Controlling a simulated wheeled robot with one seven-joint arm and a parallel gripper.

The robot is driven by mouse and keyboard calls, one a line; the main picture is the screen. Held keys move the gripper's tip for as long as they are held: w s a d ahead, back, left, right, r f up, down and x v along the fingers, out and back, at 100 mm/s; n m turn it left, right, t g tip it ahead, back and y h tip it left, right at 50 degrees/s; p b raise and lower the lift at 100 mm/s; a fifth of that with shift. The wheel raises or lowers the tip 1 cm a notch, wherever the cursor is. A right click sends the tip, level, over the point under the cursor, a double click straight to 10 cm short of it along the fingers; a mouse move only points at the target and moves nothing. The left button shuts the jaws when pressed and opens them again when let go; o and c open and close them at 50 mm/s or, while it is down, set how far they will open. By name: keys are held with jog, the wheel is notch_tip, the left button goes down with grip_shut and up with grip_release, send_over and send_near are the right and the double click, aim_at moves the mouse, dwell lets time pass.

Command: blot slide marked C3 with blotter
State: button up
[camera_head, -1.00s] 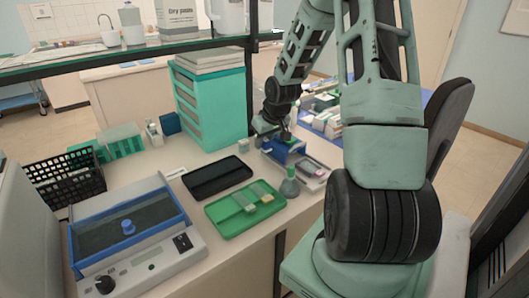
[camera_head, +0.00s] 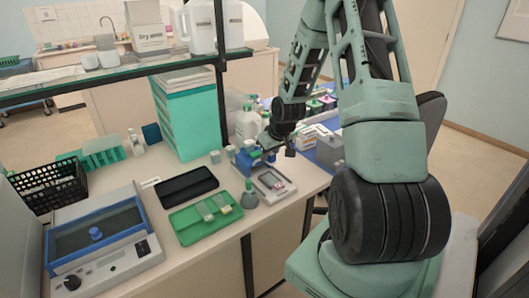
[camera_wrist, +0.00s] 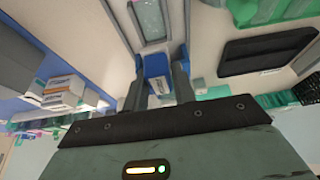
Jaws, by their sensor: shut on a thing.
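A blue blotter (camera_head: 242,160) is at the back end of a pale tray (camera_head: 288,188) on the bench in the head view. My gripper (camera_wrist: 158,62) is shut on the blue blotter (camera_wrist: 156,66) in the wrist view, one dark finger on each side. I cannot tell whether the blotter touches the bench. A slide (camera_head: 272,181) seems to lie in the pale tray. More slides (camera_head: 210,209) lie in a green tray (camera_head: 185,231). No C3 mark is readable. The blotter's underside is hidden.
A green-capped flask (camera_head: 249,198) stands between the two trays. A black tray (camera_head: 186,186), a blue-rimmed device (camera_head: 100,240) and a black basket (camera_head: 48,190) are to the left. A teal drawer unit (camera_head: 188,120) and a shelf (camera_head: 120,70) stand behind.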

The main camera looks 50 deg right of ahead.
aim_at(268, 175)
jog(key=shift+d+f+b, duration=0.15)
jog(key=shift+f+b, duration=2.55)
jog(key=shift+f, duration=0.3)
jog(key=shift+s+f, duration=0.1)
jog(key=shift+f, duration=0.45)
dwell(0.5)
notch_tip(268, 175, up, 7)
jog(key=p, duration=0.5)
jog(key=shift+r+p, duration=0.1)
jog(key=shift+p, duration=0.25)
dwell(0.4)
